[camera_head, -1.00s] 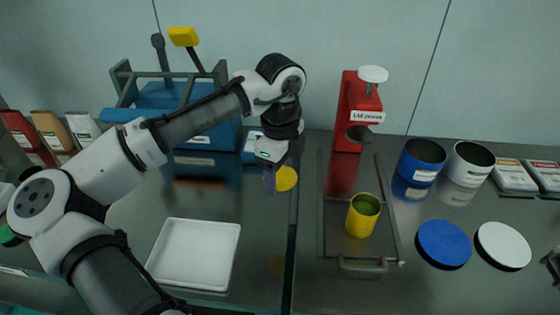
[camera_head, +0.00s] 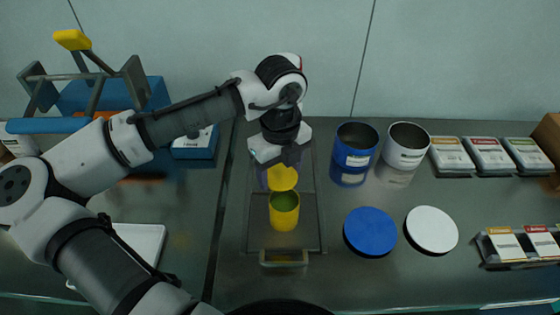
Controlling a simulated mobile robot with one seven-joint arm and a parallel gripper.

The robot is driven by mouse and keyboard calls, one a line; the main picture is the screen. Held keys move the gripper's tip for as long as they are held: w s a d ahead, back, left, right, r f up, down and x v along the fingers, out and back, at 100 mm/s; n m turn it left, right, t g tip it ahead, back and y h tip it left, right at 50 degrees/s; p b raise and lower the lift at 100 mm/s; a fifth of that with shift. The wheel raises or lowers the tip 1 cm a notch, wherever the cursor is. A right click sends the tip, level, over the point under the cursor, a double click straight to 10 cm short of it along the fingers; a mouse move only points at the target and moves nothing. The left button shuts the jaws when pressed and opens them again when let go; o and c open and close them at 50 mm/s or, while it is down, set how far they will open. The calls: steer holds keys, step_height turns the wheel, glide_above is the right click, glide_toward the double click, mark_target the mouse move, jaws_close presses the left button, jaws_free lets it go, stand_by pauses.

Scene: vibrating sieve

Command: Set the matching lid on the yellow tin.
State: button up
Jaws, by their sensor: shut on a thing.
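The yellow tin (camera_head: 285,213) stands upright and open on the sliding tray (camera_head: 235,215), with green contents showing inside. My gripper (camera_head: 281,168) is shut on the yellow lid (camera_head: 283,178), which is tilted toward the camera. In the picture the lid shows just above the tin's back rim; I cannot tell exactly how far above or behind the tin it is. The fingers are mostly hidden behind the lid and wrist. A blue lid (camera_head: 370,231) and a white lid (camera_head: 432,230) lie flat on the counter to the right.
An open blue tin (camera_head: 355,157) and an open white tin (camera_head: 404,156) stand at the back right. The red lid press is almost wholly hidden behind my arm. A blue machine (camera_head: 160,92) is at the left. Labelled packets (camera_head: 490,155) lie far right. A white tray (camera_head: 142,240) is partly behind my arm.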

mark_target(284, 178)
steer(key=shift+d+f, duration=0.15)
steer(key=shift+d, duration=0.35)
step_height(284, 178, down, 5)
steer(key=b, duration=0.5)
steer(key=shift+a, duration=0.1)
steer(key=shift+f, duration=0.55)
steer(key=shift+f, duration=0.65)
stand_by(1.8)
steer(key=o, duration=1)
steer(key=shift+o, duration=0.2)
steer(key=shift+r, duration=0.1)
